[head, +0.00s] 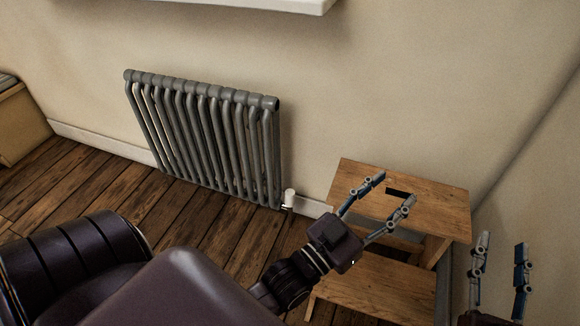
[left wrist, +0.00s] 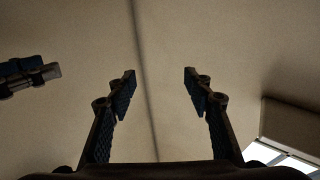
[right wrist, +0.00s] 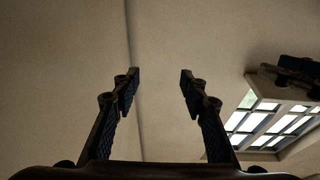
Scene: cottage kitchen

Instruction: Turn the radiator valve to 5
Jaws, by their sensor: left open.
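The grey radiator (head: 205,135) stands against the wall left of centre in the head view. Its small white valve (head: 290,197) sits low at the radiator's right end; its markings are too small to read. My left gripper (head: 392,190) is open and empty, in front of the wooden step stool and to the right of the valve, apart from it. Its open fingers also show in the left wrist view (left wrist: 158,82). My right gripper (head: 503,240) is open and empty at the lower right edge, and its parted fingers show in the right wrist view (right wrist: 160,82).
A wooden step stool (head: 440,205) stands against the wall right of the valve. A white sill (head: 290,4) juts out above the radiator. A wooden piece of furniture (head: 20,125) is at the far left. The plank floor (head: 215,215) before the radiator is clear.

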